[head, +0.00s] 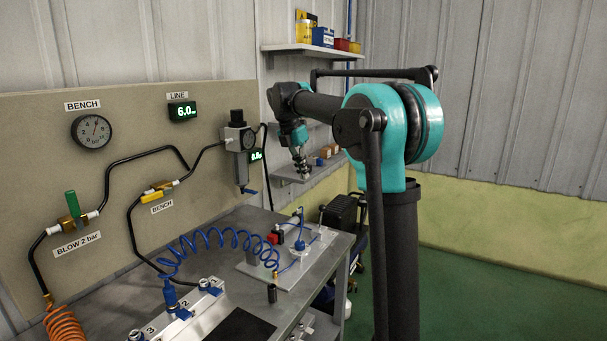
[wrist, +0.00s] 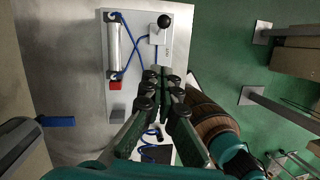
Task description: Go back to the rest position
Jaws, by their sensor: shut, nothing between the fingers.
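My gripper (head: 302,170) hangs from the end of my raised arm and points down, above the far right end of the grey bench (head: 345,245). In the head view it shows in front of the small lower shelf, clear of the bench top. In the wrist view my gripper (wrist: 161,78) is shut and empty, its dark fingers close together. Below it lies a pale plate (wrist: 134,25) with a silver cylinder (wrist: 112,48), blue tubing, a black knob (wrist: 164,21) and a red block (wrist: 115,85). The fingers hide part of the plate.
A panel with a gauge (head: 91,131), a green valve handle (head: 72,204) and a regulator (head: 238,140) stands left of my arm. A coiled blue hose (head: 215,240) crosses the bench. An upper shelf (head: 310,49) holds boxes. Green floor at the right is clear.

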